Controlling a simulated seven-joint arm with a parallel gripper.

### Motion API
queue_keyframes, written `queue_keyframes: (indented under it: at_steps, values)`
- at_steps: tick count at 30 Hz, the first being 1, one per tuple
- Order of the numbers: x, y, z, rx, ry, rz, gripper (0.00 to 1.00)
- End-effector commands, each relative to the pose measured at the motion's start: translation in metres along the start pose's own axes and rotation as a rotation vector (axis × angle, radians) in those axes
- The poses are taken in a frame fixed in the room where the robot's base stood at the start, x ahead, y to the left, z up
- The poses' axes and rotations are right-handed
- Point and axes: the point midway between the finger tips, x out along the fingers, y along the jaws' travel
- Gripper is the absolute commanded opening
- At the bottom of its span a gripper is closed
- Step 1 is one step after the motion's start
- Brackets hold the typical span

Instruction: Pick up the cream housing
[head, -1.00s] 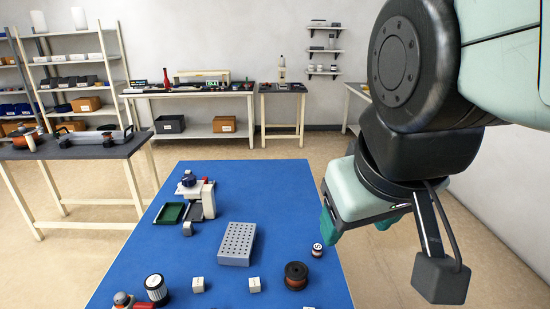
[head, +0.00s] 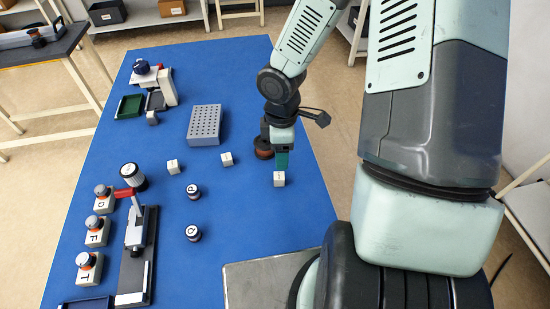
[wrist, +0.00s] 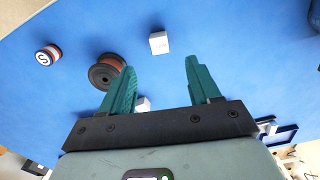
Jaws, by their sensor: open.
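Three small cream blocks with dark marks stand apart on the blue table in the head view: a left block (head: 173,167), a middle block (head: 226,158) and a right block (head: 279,178). I cannot tell which is the cream housing. My gripper (head: 281,166) points down, close to the right block; the exact gap is unclear. In the wrist view its green fingers (wrist: 160,66) are spread with nothing held. One cream block (wrist: 158,43) lies beyond the fingertips; another (wrist: 143,103) shows between the fingers, partly hidden by the black gripper body.
A copper-brown spool (head: 263,147) stands beside my gripper and shows by the left finger in the wrist view (wrist: 108,73). A grey perforated block (head: 204,125), two black-and-white cylinders (head: 193,191) and a lever fixture (head: 138,240) stand to the left. The table's right part is mostly clear.

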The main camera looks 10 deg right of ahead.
Motion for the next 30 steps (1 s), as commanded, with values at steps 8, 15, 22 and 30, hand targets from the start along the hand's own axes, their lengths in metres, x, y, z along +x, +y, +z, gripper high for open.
queue_keyframes:
  at_steps: [8,15,22,30]
  values:
    - [0.038,-0.002,-0.005,-0.028,0.017,-0.014,0.62]
    - [0.064,-0.002,-0.005,-0.023,0.017,-0.011,0.62]
    - [0.092,0.001,-0.006,-0.025,0.016,-0.013,0.62]
    - [0.116,0.002,-0.006,-0.021,0.016,-0.01,0.62]
